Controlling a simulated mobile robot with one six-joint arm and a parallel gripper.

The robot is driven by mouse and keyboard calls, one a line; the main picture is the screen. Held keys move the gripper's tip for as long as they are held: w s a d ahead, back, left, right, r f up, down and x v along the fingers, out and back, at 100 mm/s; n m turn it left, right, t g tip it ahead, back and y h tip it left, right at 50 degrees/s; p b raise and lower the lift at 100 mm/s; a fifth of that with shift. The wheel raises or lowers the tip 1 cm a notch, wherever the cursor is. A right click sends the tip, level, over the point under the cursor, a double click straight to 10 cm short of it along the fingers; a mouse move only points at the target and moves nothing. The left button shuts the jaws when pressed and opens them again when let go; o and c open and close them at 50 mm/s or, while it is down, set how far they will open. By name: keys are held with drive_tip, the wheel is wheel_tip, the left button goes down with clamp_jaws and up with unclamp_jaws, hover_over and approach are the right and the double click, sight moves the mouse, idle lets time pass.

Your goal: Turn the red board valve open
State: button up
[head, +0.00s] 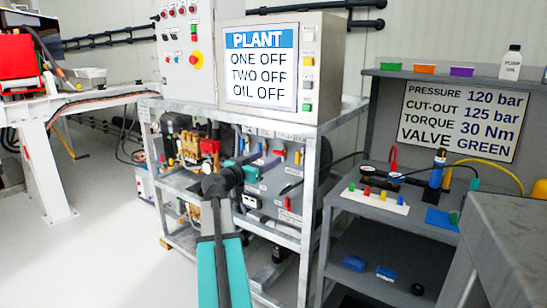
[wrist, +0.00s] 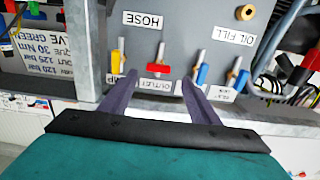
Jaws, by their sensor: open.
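The wrist view is upside down. In it, a red valve handle (wrist: 157,86) with a tan stem stands on the grey board (wrist: 180,20), beside the OUTLET label. My gripper (wrist: 158,82) is open, and its two dark fingers appear on either side of the red handle, apart from it. The depth between fingers and handle is hard to judge.
The grey metal frame (head: 309,190) surrounds the board. The plant panel (head: 260,108) above reads ONE OFF, TWO OFF, OIL OFF. A shelf (head: 390,225) at the right holds small tools, and its sign (head: 460,120) reads VALVE GREEN. Cables hang close to the board's edge in the wrist view.

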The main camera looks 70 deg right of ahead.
sight(277, 153)
drive_tip(key=shift+x, duration=3.1)
